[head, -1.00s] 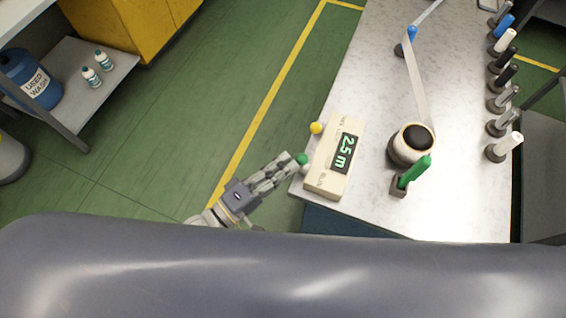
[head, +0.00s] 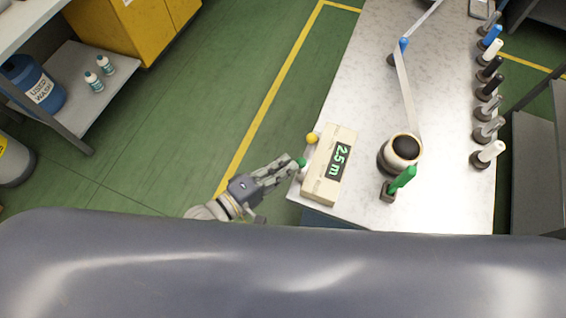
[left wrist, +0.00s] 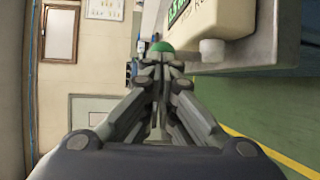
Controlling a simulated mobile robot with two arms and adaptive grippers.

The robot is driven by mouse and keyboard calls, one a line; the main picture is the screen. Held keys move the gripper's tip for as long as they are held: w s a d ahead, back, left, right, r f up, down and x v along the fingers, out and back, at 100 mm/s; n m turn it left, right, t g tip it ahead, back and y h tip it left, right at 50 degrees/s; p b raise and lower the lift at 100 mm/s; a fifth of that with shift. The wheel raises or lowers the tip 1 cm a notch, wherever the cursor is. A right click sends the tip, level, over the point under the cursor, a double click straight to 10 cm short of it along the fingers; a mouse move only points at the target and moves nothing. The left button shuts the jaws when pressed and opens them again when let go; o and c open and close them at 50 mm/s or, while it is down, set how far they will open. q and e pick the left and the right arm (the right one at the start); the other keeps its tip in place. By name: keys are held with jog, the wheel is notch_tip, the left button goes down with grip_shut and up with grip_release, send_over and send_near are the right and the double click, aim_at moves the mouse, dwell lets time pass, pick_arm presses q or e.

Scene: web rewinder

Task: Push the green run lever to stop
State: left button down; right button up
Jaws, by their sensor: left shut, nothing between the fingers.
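A green lever (head: 403,179) stands tilted in a dark base on the table, just below the white roll. A cream counter box (head: 321,184) shows "2.5 m" in green digits. On its left side are a green knob (head: 301,162) and a yellow knob (head: 312,138). My left gripper (head: 289,166) is shut and empty, its fingertips at the green knob; I cannot tell whether they touch. In the left wrist view the green knob (left wrist: 162,47) shows just beyond the fingertips (left wrist: 158,66). The green lever is out of that view. My right gripper is not in view.
The white roll (head: 401,152) with its web running to a blue-topped post (head: 404,44) stands right of the box. Several capped posts line the table's (head: 445,190) right edge. A shelf with bottles (head: 94,81) is at left. Green floor beside the table is clear.

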pick_arm(q)
jog(key=shift+w+d+b, duration=0.25)
jog(key=shift+w+b, duration=0.1)
jog(key=shift+w, duration=0.35)
jog(key=shift+w+d+b, duration=0.2)
jog(key=shift+w+b, duration=0.1)
jog(key=shift+w, duration=0.35)
jog(key=shift+r, duration=0.1)
